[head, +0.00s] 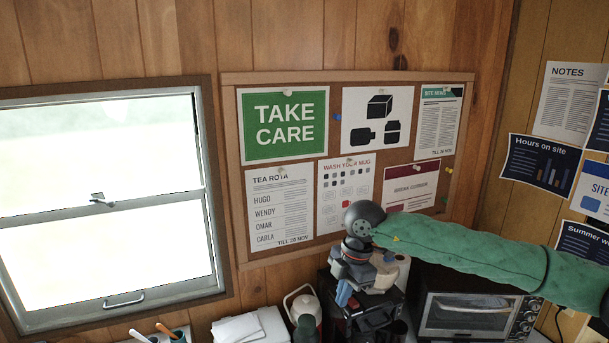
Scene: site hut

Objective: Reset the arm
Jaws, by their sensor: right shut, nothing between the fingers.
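My right arm, in a green padded sleeve, reaches in from the right edge of the head view and bends down at a dark grey wrist joint. My right gripper (345,292) hangs below that wrist, shut and empty. It is in front of a black appliance on the counter, and I cannot tell whether it touches it. My left arm and left gripper are not in view.
A black appliance (372,318) and a toaster oven (470,316) stand under the right arm. A red and white flask (303,305), white folded cloth or paper (240,328) and a pot with brushes (179,336) are to the left. A pinboard (230,170) and window (110,200) are behind.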

